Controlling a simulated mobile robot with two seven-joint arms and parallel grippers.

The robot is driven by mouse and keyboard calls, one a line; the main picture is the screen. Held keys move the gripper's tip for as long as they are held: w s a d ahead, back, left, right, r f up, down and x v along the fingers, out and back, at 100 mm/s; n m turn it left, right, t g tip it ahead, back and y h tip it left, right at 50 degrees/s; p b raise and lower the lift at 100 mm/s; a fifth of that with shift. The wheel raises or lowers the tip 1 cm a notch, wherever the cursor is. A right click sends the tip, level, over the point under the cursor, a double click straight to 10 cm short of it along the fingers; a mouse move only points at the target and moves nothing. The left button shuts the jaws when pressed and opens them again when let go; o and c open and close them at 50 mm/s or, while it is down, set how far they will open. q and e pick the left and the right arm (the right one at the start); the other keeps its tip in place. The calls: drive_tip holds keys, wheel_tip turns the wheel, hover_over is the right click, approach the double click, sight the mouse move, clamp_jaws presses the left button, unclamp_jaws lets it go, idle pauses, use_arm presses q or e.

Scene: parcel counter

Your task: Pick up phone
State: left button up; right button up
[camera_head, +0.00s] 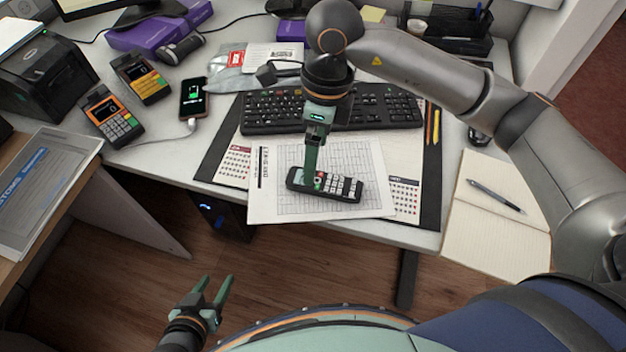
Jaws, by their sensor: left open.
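A smartphone (193,98) with a lit screen and a green battery symbol lies at the left of the desk, a white cable at its lower end. A black handset (343,187) with pale keys lies on a printed sheet near the desk's front. My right gripper (312,178) points down at the handset's left part, its fingers seen nearly edge-on. Whether they are closed on the handset, I cannot tell. My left gripper (219,288) is open and empty, low over the floor in front of the desk, away from both phones.
A black keyboard (262,112) lies behind the handset. Two card terminals (110,117) stand left of the smartphone, near a black printer (45,75). An open notebook (480,215) with a pen lies at right. A cluttered strip of packets and purple boxes (160,30) lies behind.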

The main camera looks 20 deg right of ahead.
sight(323, 182)
drive_tip(key=shift+t+h, duration=0.3)
drive_tip(key=shift+h, duration=0.3)
drive_tip(key=f, duration=0.4)
drive_tip(key=w+d+f, duration=0.1)
drive_tip(key=f, duration=0.3)
drive_tip(key=d+f, duration=0.1)
drive_tip(key=f, duration=0.2)
drive_tip(key=shift+w+f+b, duration=0.2)
drive_tip(key=shift+f+b, duration=0.2)
clamp_jaws()
drive_tip(key=shift+r, duration=0.1)
